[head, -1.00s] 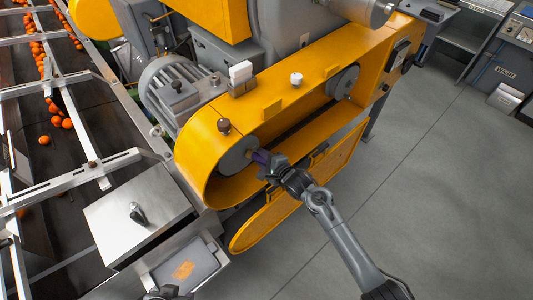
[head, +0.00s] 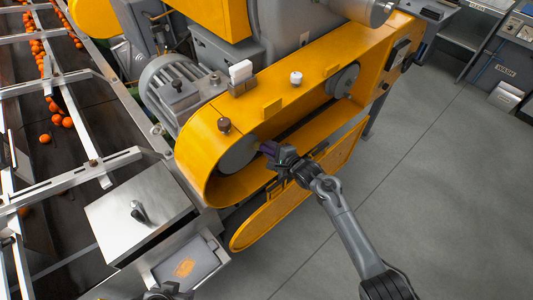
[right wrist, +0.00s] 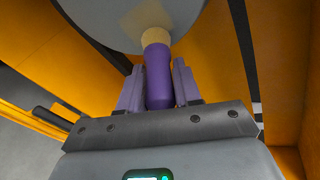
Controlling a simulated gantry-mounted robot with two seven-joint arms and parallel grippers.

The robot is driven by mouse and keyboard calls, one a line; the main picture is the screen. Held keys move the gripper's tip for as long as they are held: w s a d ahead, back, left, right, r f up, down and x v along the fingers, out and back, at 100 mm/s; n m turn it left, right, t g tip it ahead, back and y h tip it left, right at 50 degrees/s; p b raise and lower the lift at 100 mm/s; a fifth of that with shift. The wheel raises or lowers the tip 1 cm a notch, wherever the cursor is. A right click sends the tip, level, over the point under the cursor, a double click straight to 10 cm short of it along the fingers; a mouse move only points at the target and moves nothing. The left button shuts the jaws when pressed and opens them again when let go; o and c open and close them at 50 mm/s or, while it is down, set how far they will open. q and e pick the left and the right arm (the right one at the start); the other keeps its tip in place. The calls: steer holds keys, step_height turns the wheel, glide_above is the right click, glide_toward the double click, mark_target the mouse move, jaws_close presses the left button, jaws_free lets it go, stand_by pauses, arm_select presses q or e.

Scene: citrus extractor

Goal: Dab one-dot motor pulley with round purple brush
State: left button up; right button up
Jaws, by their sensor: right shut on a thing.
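My right gripper (head: 273,153) is shut on the round purple brush (right wrist: 158,76), at the mouth of the yellow guard. The brush's pale tan tip (right wrist: 155,37) points at the grey pulley (right wrist: 140,14) and overlaps its lower edge in the right wrist view. I cannot tell whether they touch. In the head view this near pulley (head: 238,154) sits in the guard's rounded end, left of the gripper. A second grey pulley (head: 343,80) is at the far end. No dot marks are readable on either. A dark part at the bottom edge may be my left gripper (head: 166,292).
The yellow guard (head: 205,150) surrounds the pulleys, with its yellow cover (head: 262,222) hanging open below. A motor (head: 172,88) stands behind. A steel box (head: 135,215) and a conveyor with oranges (head: 67,122) lie left. Open grey floor (head: 440,190) is at right.

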steer(key=shift+w, duration=0.1)
steer(key=shift+s+a+p, duration=1.3)
steer(key=shift+a+p, duration=0.3)
steer(key=s+d+p, duration=0.2)
steer(key=p, duration=0.1)
steer(key=s+d+p, duration=0.1)
steer(key=s+p, duration=0.1)
steer(key=p, duration=0.1)
steer(key=shift+s+d, duration=0.25)
steer(key=shift+d, duration=0.15)
